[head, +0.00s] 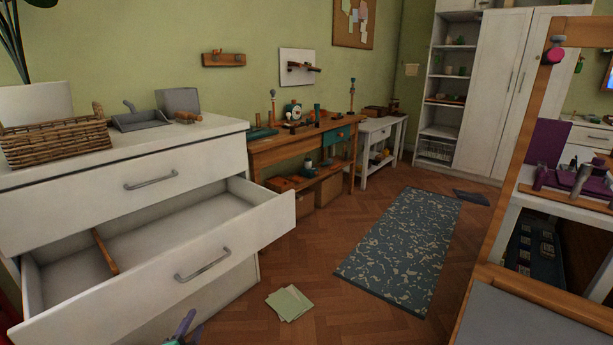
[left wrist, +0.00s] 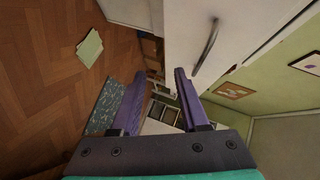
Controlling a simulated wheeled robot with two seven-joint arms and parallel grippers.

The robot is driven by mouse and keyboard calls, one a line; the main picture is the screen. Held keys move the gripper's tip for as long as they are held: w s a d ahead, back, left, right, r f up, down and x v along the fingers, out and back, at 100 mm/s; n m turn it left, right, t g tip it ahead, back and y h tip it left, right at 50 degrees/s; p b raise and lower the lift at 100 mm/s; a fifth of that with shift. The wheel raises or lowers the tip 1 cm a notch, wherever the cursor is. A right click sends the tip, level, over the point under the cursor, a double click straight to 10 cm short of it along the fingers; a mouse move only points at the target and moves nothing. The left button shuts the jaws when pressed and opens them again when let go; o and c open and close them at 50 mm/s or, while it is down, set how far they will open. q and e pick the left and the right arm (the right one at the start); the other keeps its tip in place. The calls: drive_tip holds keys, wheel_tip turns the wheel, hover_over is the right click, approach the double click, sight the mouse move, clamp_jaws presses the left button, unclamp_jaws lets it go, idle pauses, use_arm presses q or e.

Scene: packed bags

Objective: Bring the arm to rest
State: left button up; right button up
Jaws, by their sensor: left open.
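My left gripper (head: 186,327) shows only as a small purple and teal tip at the bottom edge of the head view, below the open drawer. In the left wrist view its two purple fingers (left wrist: 158,103) stand apart with nothing between them. The white dresser's front with a grey handle (left wrist: 207,46) is beyond the fingers in that view. My right gripper is not in the head view.
The white dresser's drawer (head: 150,285) is pulled out, with a wooden divider inside. Green papers (head: 289,303) lie on the wooden floor. A patterned rug (head: 405,245) lies farther back. The floor between is clear.

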use_arm(q)
drive_tip(key=s+d+f+n+g, duration=0.1)
drive_tip(key=s+f+n+g, duration=0.15)
drive_tip(key=f, duration=0.45)
drive_tip(key=s+d+f+n+g, duration=0.15)
drive_tip(key=s+f, duration=0.25)
drive_tip(key=f, duration=0.4)
drive_tip(key=s+d+f+n+g+h, duration=0.1)
drive_tip(key=s+d+f+n+g, duration=0.2)
drive_tip(key=s+f, duration=0.65)
drive_tip(key=s+d+f+n+g+h, duration=0.25)
drive_tip(key=s+f+g, duration=0.25)
drive_tip(key=s+f, duration=0.45)
drive_tip(key=s+a+r+g+p, duration=0.1)
drive_tip(key=s+a+r+p, duration=0.1)
drive_tip(key=s+r+p, duration=1.1)
drive_tip(key=s+y+p, duration=0.1)
drive_tip(key=p, duration=0.6)
drive_tip(key=shift+a+r+n, duration=0.2)
drive_tip(key=shift+r+n, duration=0.15)
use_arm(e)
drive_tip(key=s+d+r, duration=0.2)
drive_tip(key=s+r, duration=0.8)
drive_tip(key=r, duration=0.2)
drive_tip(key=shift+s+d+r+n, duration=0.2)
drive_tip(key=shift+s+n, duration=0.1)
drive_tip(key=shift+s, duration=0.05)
